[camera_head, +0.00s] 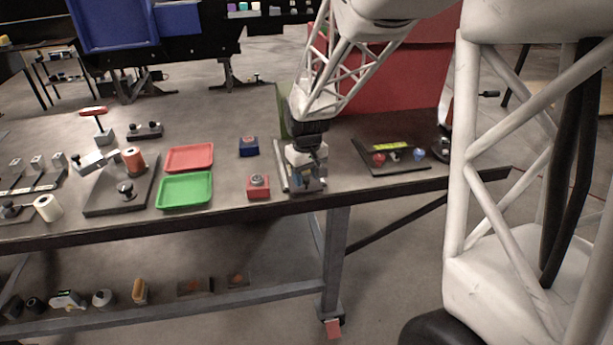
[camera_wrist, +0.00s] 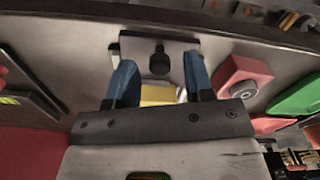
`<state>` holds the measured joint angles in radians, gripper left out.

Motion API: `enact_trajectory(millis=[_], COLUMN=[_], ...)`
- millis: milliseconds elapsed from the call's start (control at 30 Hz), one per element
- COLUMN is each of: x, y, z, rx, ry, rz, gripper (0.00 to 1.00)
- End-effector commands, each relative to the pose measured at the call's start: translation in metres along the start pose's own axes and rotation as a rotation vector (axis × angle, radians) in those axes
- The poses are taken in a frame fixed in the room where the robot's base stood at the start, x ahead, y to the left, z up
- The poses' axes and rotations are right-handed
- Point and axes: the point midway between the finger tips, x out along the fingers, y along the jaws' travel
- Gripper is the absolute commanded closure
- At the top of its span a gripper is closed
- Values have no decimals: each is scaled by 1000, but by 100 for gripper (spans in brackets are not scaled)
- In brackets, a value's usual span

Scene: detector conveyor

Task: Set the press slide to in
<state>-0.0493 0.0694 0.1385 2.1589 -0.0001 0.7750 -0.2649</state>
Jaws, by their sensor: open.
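The press slide is a grey metal plate fixture (camera_head: 281,167) near the table's front edge, mostly covered by my gripper in the head view. In the wrist view its pale plate (camera_wrist: 190,46) shows with a dark round knob (camera_wrist: 160,60) standing on it, beyond the fingertips. A yellow block (camera_wrist: 158,95) lies between and below my fingers. My gripper (camera_head: 305,180) is open over the fixture; its blue fingers (camera_wrist: 158,82) are apart on either side, and nothing is visibly held. I cannot tell whether a finger touches the slide or which position it is in.
A red button box (camera_head: 258,187) stands close to the left of the fixture, a blue one (camera_head: 249,146) behind it. Green (camera_head: 185,190) and red (camera_head: 190,158) trays lie further left. A dark board with coloured knobs (camera_head: 391,158) lies right. A red case (camera_head: 390,85) stands behind.

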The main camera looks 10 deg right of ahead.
Motion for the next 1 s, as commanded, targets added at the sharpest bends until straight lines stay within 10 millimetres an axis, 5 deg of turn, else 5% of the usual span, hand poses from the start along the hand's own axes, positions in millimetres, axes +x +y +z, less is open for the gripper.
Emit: enact_trajectory(millis=[400,700,1000], x=[5,5,5], y=[0,0,1], z=[0,0,-4], rx=[0,0,0], ry=[0,0,0], rz=[0,0,0], gripper=[54,100,100])
